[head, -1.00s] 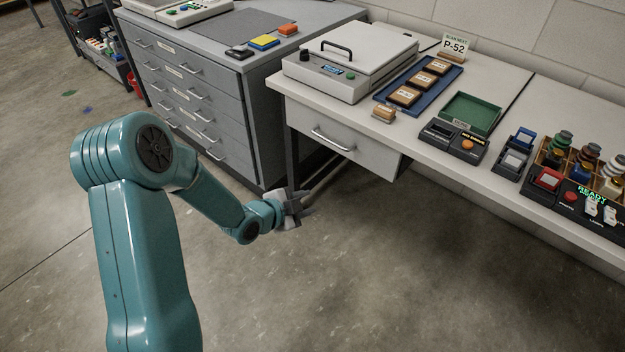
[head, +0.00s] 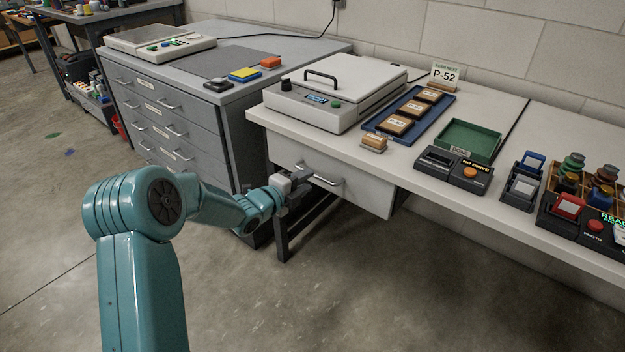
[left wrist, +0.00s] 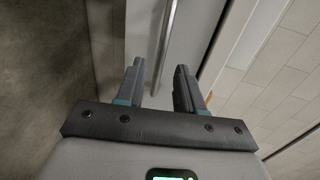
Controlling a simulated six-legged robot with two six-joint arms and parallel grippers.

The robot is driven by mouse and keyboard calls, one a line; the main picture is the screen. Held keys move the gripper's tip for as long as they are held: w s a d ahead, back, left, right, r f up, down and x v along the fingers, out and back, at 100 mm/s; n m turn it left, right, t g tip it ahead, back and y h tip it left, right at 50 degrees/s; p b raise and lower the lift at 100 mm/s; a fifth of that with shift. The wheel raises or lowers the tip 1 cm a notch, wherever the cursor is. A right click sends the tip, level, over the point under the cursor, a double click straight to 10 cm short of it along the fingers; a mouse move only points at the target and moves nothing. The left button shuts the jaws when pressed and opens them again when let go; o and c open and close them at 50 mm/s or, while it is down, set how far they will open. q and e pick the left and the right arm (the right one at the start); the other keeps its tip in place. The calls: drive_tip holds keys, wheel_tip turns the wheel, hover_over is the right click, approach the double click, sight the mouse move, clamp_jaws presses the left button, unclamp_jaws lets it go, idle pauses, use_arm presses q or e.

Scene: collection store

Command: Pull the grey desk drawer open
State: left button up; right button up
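The grey desk drawer (head: 368,196) is under the left part of the white-topped desk and looks shut. Its metal bar handle (head: 328,180) runs across the front. My left gripper (head: 300,182) is at the left end of this handle, in front of the drawer. In the left wrist view, its two fingers (left wrist: 158,72) are apart, and the handle (left wrist: 168,40) shows as a bar running up between them. I cannot tell whether the fingertips reach past the bar. Part of the drawer's left side is hidden by the gripper. My right gripper is not in view.
A dark desk leg (head: 281,235) stands just below my left gripper. A grey cabinet (head: 215,135) with several drawers stands to the left. The desktop holds a white lidded device (head: 318,108), a blue tray (head: 372,128) and a green tray (head: 470,152). The floor in front is clear.

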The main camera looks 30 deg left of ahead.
use_arm(q)
drive_tip(key=shift+x, duration=1.85)
drive_tip(key=shift+d, duration=0.1)
drive_tip(key=shift+c, duration=0.3)
clamp_jaws()
drive_tip(key=shift+s, duration=0.1)
